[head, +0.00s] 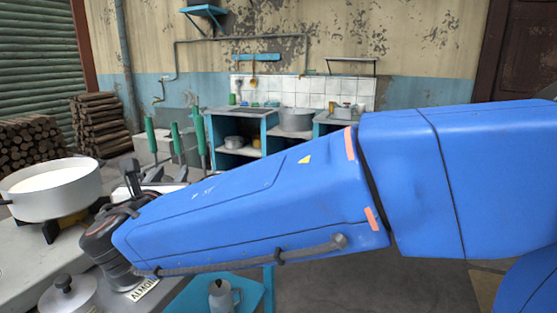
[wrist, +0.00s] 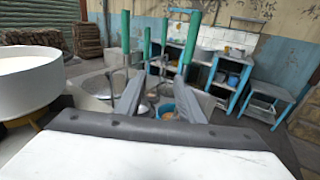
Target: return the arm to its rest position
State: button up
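My blue arm stretches across the head view from the right edge to the lower left, its dark wrist (head: 105,240) over the near counter. The head view mostly hides my gripper behind the arm. In the wrist view my gripper (wrist: 158,92) has its two grey fingers apart, with nothing seen between them. A white pot of milk (head: 55,200) stands on a burner left of the wrist; the pot also shows at the left of the wrist view (wrist: 28,95).
Upright green-handled items (head: 175,140) stand just beyond the gripper. A lidded metal pot (head: 68,296) sits close below the wrist. A grey jug (head: 221,297) stands on a blue table (head: 190,295) under the arm. A blue-framed counter (head: 270,130) lines the back wall.

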jog(key=w+d+f+m+g+h, duration=0.2)
jog(key=d+m, duration=0.2)
jog(key=d, duration=0.5)
jog(key=w+d+f+m+g+h, duration=0.15)
jog(key=d+m, duration=0.25)
jog(key=d, duration=0.6)
jog(key=w+d+f+m+g+h, duration=0.1)
jog(key=w+d+f+m+h, duration=0.15)
jog(key=d, duration=0.65)
jog(key=s+d+f+m+g, duration=0.2)
jog(key=d+m, duration=0.1)
jog(key=d, duration=0.3)
jog(key=s+d+f+m+g+h, duration=0.1)
jog(key=s+d+f+m, duration=0.1)
jog(key=s+d+m, duration=0.3)
jog(key=d+f+m+g, duration=0.2)
jog(key=d, duration=0.5)
jog(key=s+d+f+m+g+y, duration=0.1)
jog(key=s+d+f+m+y, duration=0.1)
jog(key=s+f+m, duration=0.3)
jog(key=s+d+f+m+g+y, duration=0.2)
jog(key=s+d+f+m, duration=0.3)
jog(key=s+m, duration=0.7)
jog(key=shift+s+d+f+y, duration=0.2)
jog(key=shift+s+f+y, duration=0.15)
jog(key=shift+s, duration=0.7)
